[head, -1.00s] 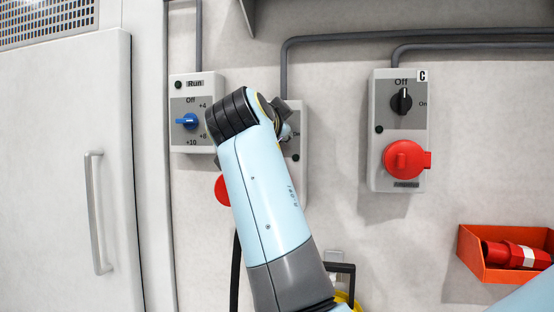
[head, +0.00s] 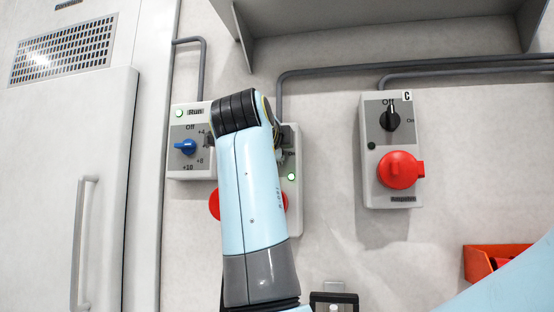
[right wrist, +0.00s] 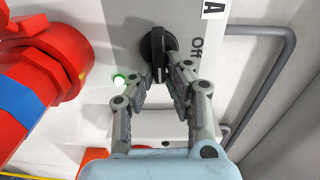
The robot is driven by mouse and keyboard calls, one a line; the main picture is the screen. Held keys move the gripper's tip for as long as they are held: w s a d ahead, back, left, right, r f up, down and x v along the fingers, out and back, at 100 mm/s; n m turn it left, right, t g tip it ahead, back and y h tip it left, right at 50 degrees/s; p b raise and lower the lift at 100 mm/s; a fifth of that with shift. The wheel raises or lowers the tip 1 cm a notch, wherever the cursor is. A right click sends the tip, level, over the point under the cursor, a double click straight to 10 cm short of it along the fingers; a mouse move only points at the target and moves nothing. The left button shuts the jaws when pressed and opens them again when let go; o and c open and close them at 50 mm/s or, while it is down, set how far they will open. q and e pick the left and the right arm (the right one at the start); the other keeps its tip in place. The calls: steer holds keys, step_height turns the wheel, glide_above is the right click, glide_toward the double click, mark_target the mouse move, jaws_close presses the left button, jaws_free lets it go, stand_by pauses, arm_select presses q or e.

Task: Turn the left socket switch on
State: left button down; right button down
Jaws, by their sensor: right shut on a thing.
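The left socket box (head: 296,215) is a light grey wall unit, largely hidden behind my right arm in the head view. Its round lamp (head: 291,176) is lit green, and it also glows in the right wrist view (right wrist: 118,80). The black switch knob (right wrist: 153,46) sits on the panel marked A, with its long side across from the "Off" print (right wrist: 196,47). My right gripper (right wrist: 166,75) is shut on this knob. In the head view the knob and fingertips are mostly hidden by my arm. My left gripper is not in view.
A control box (head: 190,165) with a blue knob (head: 185,147) and lit "Run" lamp (head: 179,113) is at left. A socket unit marked C (head: 372,190), its lamp dark, is at right. A red plug (right wrist: 40,75) juts out beside my gripper. A shelf (head: 380,30) hangs above.

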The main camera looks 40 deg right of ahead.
steer(key=shift+f, duration=0.15)
stand_by(0.4)
steer(key=c, duration=1.4)
jaws_free()
steer(key=shift+o, duration=0.2)
step_height(320, 180, up, 10)
